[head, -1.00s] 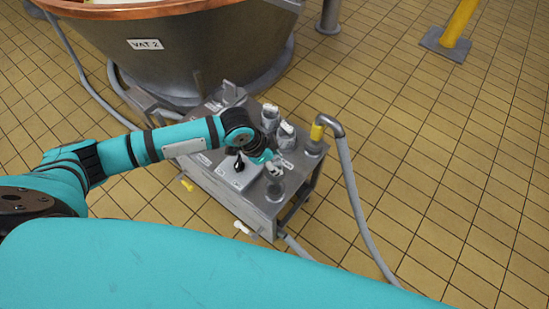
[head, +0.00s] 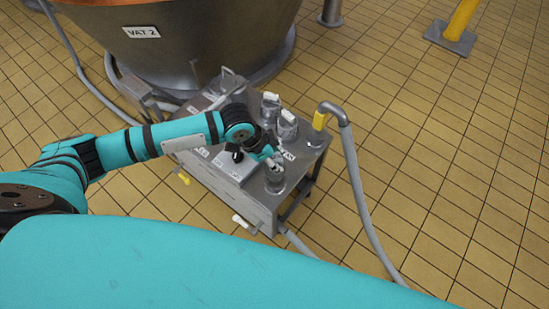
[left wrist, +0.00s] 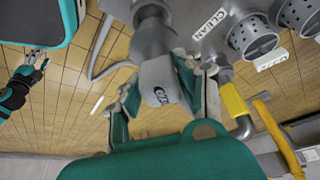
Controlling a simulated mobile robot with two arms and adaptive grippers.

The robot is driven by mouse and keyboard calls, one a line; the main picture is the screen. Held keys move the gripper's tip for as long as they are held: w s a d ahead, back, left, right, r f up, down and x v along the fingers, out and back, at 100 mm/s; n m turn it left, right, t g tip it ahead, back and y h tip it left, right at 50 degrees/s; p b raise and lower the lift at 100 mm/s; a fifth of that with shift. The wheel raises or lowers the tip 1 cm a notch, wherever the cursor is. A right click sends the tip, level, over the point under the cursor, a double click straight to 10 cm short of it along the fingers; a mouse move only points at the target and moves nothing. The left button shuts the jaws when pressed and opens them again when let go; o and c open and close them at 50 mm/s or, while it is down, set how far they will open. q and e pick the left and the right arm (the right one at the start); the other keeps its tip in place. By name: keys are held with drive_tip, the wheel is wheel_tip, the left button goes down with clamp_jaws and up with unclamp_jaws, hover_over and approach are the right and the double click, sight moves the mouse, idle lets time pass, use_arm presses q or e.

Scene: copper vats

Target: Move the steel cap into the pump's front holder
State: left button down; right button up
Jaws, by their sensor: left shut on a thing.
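My left gripper (head: 266,156) is over the front end of the pump cart. It is shut on the pale grey steel cap (left wrist: 160,84), whose dark printed mark faces the left wrist camera. The cap also shows in the head view (head: 276,164), small and partly covered by the fingers.
Two more holders with pale tops (head: 287,126) stand behind the gripper on the pump cart (head: 245,206). A control box with a black knob (head: 236,153) is left of the front holder. A grey hose (head: 360,200) with a yellow sleeve (head: 319,120) rises at the right.

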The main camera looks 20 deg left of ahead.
use_arm(q)
drive_tip(key=shift+f, duration=0.1)
drive_tip(key=shift+f+b, duration=0.3)
drive_tip(key=shift+f, duration=0.2)
drive_tip(key=shift+f+b, duration=0.3)
drive_tip(key=shift+f, duration=0.3)
drive_tip(key=shift+f+b, duration=0.5)
drive_tip(key=shift+f, duration=0.65)
drive_tip(key=shift+f, duration=0.3)
drive_tip(key=shift+f, duration=0.5)
drive_tip(key=c, duration=0.8)
unclamp_jaws()
